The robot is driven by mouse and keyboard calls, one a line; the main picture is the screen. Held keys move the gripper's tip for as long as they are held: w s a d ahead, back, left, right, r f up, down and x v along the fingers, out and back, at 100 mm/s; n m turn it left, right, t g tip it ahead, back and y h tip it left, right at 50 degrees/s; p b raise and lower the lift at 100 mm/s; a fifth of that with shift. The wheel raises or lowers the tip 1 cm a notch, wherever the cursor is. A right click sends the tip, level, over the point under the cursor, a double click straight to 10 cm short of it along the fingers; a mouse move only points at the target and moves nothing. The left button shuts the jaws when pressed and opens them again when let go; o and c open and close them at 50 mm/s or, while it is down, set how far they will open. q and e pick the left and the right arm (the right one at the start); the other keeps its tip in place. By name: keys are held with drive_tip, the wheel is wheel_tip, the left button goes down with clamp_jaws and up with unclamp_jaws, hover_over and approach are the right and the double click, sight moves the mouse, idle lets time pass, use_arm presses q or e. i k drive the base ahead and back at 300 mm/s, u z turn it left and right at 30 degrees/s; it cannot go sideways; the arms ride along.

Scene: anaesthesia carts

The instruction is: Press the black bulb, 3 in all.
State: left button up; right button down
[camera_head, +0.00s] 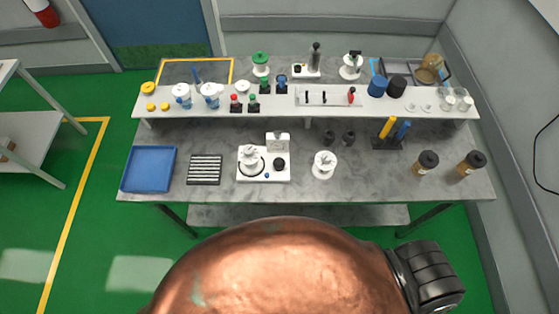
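Small dark rounded objects (329,137) and (348,137) stand side by side on the grey bench top, below the shelf. A round black knob or bulb (280,164) sits on the right part of a white device (263,176) at the bench's middle. I cannot tell for sure which of these is the black bulb. Neither gripper's fingers show, and nothing is seen touching these objects.
A blue tray (149,168) and a dark rack (204,169) lie left on the bench (390,187). Brown black-capped jars (426,164) stand right. The raised shelf (205,105) is crowded. A large copper-coloured dome (285,270) with a black ribbed part fills the bottom foreground.

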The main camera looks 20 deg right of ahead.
sight(278, 163)
drive_tip(key=z, duration=1.8)
drive_tip(key=k, duration=0.85)
drive_tip(key=u, duration=1.7)
drive_tip(key=i, duration=0.5)
